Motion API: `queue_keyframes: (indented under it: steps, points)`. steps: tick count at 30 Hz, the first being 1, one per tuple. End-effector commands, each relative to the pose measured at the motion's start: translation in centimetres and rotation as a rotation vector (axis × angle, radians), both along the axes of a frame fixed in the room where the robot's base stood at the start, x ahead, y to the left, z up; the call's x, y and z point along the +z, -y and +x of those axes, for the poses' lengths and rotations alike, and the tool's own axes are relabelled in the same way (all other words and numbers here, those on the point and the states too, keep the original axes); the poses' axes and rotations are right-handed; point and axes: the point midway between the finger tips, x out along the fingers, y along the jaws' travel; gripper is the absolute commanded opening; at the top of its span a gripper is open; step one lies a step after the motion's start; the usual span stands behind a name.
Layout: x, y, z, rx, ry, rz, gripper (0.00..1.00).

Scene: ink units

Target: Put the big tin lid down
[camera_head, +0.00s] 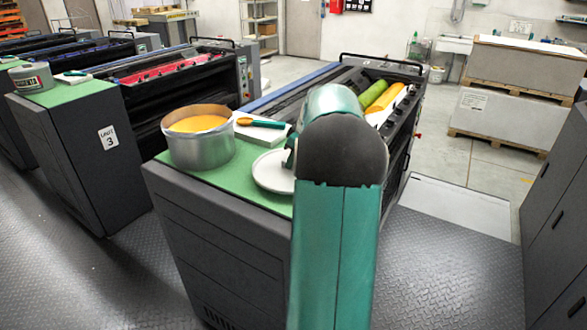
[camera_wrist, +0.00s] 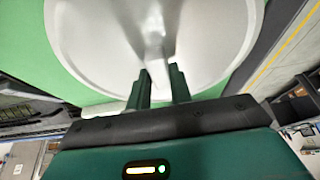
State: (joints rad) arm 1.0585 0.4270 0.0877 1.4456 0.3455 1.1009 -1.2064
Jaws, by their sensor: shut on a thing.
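The big tin lid (camera_head: 270,172) is a pale, round disc at the right part of the green top of the nearest unit, partly hidden by my arm in the head view. In the wrist view the lid (camera_wrist: 90,35) fills the upper middle over the green top. My gripper (camera_wrist: 158,75) is shut on the raised grip at the lid's middle. I cannot tell whether the lid touches the green top (camera_head: 205,185). A large open tin (camera_head: 200,150) with orange-yellow ink stands upright left of the lid.
A white pad (camera_head: 262,133) with an orange-tipped spatula (camera_head: 258,122) lies behind the lid. Another unit marked 3 (camera_head: 109,138) stands left, with a tin (camera_head: 32,78) on top.

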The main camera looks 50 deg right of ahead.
Motion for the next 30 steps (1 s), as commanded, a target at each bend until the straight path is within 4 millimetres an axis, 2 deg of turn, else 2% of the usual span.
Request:
queue_keyframes:
  steps: [7, 17, 18, 21, 30]
  points:
    - [-3.2, 0.1, 0.2, 0.0, 0.0, 0.002, 0.0]
    - [-3.6, 0.3, 0.4, 0.0, 0.0, 0.001, 0.0]
    - [-3.7, 0.3, 0.4, 0.0, 0.0, 0.001, 0.23]
    - [-3.7, 0.3, 0.4, 0.0, 0.0, 0.001, 0.43]
    - [-3.6, 0.3, 0.4, 0.0, 0.0, 0.0, 0.43]
